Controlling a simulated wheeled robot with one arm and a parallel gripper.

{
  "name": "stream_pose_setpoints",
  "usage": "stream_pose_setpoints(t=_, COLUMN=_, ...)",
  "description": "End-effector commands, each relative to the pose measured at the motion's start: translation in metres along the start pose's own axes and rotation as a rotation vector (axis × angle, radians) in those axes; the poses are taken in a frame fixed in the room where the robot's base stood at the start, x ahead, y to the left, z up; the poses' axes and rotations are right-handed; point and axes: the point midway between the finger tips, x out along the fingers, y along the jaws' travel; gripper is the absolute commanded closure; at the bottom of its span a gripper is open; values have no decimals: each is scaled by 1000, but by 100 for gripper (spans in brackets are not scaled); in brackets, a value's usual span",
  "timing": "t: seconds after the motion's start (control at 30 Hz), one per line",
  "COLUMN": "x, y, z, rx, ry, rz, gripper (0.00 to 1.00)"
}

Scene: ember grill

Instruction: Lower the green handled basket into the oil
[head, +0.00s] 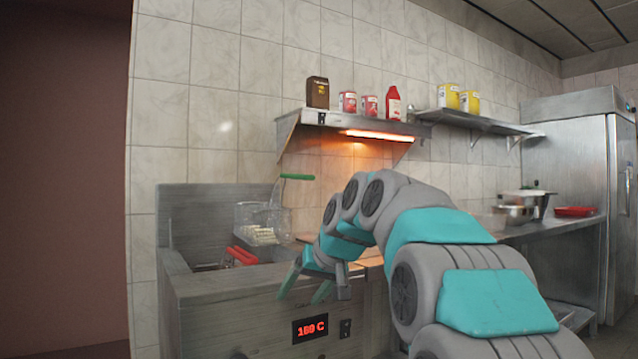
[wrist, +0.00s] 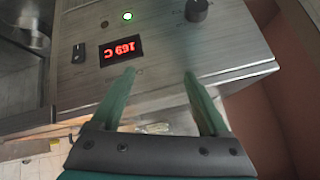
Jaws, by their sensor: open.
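The green handled basket (head: 262,222) is a wire basket at the back of the fryer, raised above the vat, with pale food in its bottom. Its green handle (head: 297,177) sticks up and out to the right. My gripper (head: 302,296) is open and empty in front of the fryer (head: 225,306), pointing down, below and to the right of the basket and apart from it. In the wrist view its two green fingers (wrist: 158,78) are spread before the fryer's front panel. The oil surface is hidden by the vat's front wall.
A red handle (head: 240,255) lies at the vat's front. The fryer's display (head: 310,328) glows red. A shelf (head: 350,125) with a lit heat lamp, cans and a bottle hangs above. A counter with pots (head: 520,208) and a red tray (head: 576,211) stands at right.

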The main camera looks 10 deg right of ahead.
Motion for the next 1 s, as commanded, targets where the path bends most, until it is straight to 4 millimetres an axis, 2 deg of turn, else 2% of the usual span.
stream_pose_setpoints(t=0.03, x=0, y=3, z=-23, rx=-7, ry=45, rz=-9, gripper=22)
stream_pose_setpoints(t=0.2, x=-16, y=5, z=-95, rx=-43, ry=205, rz=-43, gripper=22)
stream_pose_setpoints(t=0.3, x=-27, y=8, z=-130, rx=-69, ry=296, rz=-57, gripper=22)
stream_pose_setpoints(t=0.5, x=-55, y=12, z=-186, rx=-136, ry=477, rz=-78, gripper=22)
stream_pose_setpoints(t=0.7, x=-85, y=14, z=-218, rx=-222, ry=649, rz=-83, gripper=22)
stream_pose_setpoints(t=1.0, x=-112, y=10, z=-228, rx=-322, ry=796, rz=-78, gripper=22)
